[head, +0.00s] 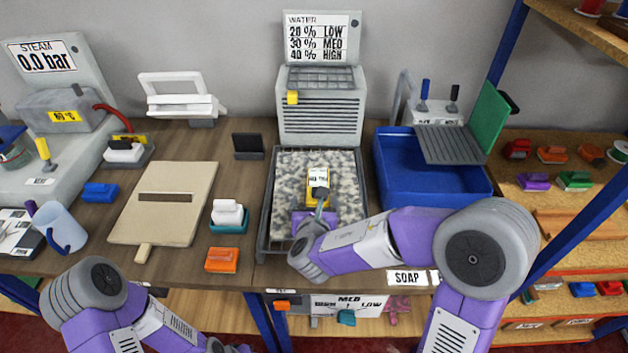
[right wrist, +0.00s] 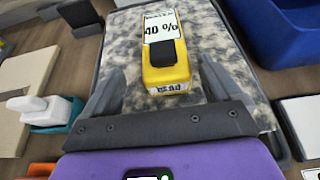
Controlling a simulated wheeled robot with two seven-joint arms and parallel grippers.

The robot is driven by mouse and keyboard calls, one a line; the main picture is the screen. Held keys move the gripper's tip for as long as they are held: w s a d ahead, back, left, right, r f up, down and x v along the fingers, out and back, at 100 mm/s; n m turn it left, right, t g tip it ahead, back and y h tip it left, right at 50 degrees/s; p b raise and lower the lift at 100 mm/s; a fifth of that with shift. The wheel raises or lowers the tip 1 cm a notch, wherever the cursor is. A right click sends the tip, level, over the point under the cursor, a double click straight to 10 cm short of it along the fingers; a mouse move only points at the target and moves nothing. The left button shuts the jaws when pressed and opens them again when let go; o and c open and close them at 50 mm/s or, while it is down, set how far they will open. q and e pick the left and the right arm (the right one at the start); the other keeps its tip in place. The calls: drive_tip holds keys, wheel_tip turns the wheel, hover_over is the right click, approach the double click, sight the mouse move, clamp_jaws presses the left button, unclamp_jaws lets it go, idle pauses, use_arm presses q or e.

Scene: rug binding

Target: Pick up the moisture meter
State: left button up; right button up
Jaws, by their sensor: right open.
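The moisture meter (right wrist: 167,65) is a yellow block with a white "40 %" display and a black patch on top. It lies on the grey mottled rug piece in the tray, and in the head view the meter (head: 318,180) is partly covered by my right wrist. My right gripper (right wrist: 160,88) is open, its two grey fingers apart on the left and right of the meter's near end. Neither finger appears to touch it. In the head view the right gripper (head: 315,212) is over the rug. Only links of my left arm show at the bottom left; its fingers are out of view.
The dark tray (head: 266,205) has raised rims around the rug. A blue basin (head: 435,185) stands to its right, and a slatted box (head: 320,110) with a WATER sign behind. White-and-teal (head: 228,215) and orange (head: 222,260) blocks lie close on the left.

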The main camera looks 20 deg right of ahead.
drive_tip(key=shift+w+d+f, duration=0.25)
drive_tip(key=shift+w+d, duration=0.1)
drive_tip(key=shift+w, duration=0.15)
drive_tip(key=x, duration=0.4)
drive_tip(key=shift+w+d+r+b, duration=0.1)
drive_tip(key=shift+w+d+b, duration=0.15)
drive_tip(key=shift+w+b, duration=0.15)
drive_tip(key=c, duration=1.2)
drive_tip(key=shift+r, duration=0.15)
drive_tip(key=shift+c, duration=0.5)
